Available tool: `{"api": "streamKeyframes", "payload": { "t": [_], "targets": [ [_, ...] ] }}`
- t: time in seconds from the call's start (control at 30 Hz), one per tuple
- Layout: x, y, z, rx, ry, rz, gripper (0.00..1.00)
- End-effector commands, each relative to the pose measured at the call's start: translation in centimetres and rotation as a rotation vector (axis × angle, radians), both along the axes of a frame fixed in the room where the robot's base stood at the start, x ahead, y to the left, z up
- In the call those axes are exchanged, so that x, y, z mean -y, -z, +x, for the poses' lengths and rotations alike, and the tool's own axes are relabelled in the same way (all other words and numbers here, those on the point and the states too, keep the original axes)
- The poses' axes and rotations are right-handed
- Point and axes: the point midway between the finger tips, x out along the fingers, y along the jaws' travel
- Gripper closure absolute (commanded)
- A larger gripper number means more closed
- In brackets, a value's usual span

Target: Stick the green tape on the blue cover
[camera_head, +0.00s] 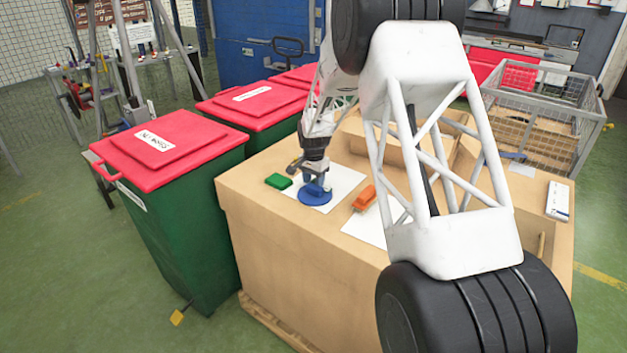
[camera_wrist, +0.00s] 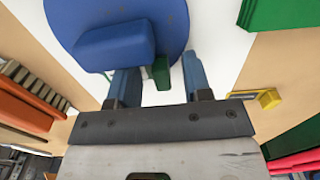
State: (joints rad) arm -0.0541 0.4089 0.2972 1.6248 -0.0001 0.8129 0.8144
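The blue cover (camera_head: 314,197) is a round disc lying on a white sheet on the cardboard-coloured table. A raised blue block stands on it, clear in the wrist view (camera_wrist: 115,45). My gripper (camera_head: 315,184) points down, close over the cover. In the wrist view my gripper's blue fingers (camera_wrist: 160,75) are apart. A small dark green piece (camera_wrist: 160,72), probably the green tape, shows between them beside the blue block, with gaps on both sides. I cannot tell whether it touches the cover. A larger green block (camera_head: 278,181) lies left of the cover and also shows in the wrist view (camera_wrist: 280,12).
An orange object (camera_head: 365,197) lies on a second white sheet (camera_head: 378,227) to the right. A yellow piece (camera_wrist: 268,98) is near my gripper. Red-lidded green bins (camera_head: 170,150) stand left of the table. A white item (camera_head: 557,200) lies at the table's right.

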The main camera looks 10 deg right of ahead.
Motion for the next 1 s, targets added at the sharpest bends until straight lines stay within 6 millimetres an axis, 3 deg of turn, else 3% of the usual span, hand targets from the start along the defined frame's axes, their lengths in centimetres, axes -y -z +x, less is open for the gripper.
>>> {"api": "streamKeyframes", "payload": {
  "t": [0.37,1.0],
  "targets": [
    [0.0,-0.7,0.1,0.003,0.0,0.0,0.55],
    [0.0,-7.4,0.1,0.001,0.0,0.0,0.55]
  ]
}}
